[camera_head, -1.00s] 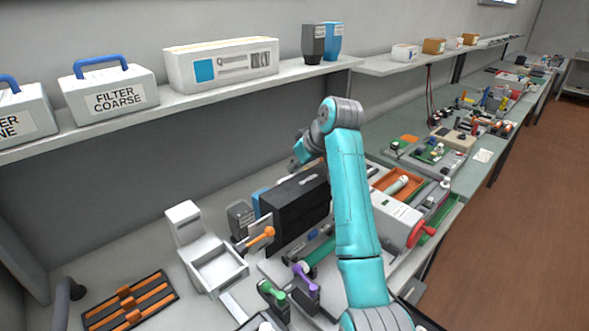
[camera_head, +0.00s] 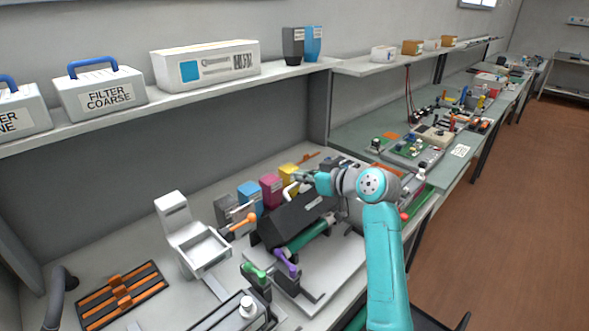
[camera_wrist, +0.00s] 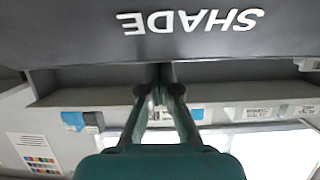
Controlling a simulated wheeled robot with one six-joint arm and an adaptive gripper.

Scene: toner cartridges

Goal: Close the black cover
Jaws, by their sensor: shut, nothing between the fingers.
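The black cover (camera_head: 292,220) is on the machine on the bench, right of centre in the head view. It is tilted, leaning forward over a green roller (camera_head: 308,235), with a gap under it. In the wrist view the cover (camera_wrist: 60,35) fills the top as a dark panel with upside-down "SHADE" lettering. My gripper (camera_wrist: 160,92) is shut and empty, its fingertips together just by the cover's lower edge in that view. I cannot tell whether they touch it.
Coloured cartridges, blue (camera_head: 248,193), magenta (camera_head: 270,188) and yellow (camera_head: 290,174), stand behind the cover. A purple lever (camera_head: 286,262) and a green lever (camera_head: 256,272) are in front. A white holder (camera_head: 190,235) with an orange lever stands to the left. A shelf (camera_head: 160,103) runs above.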

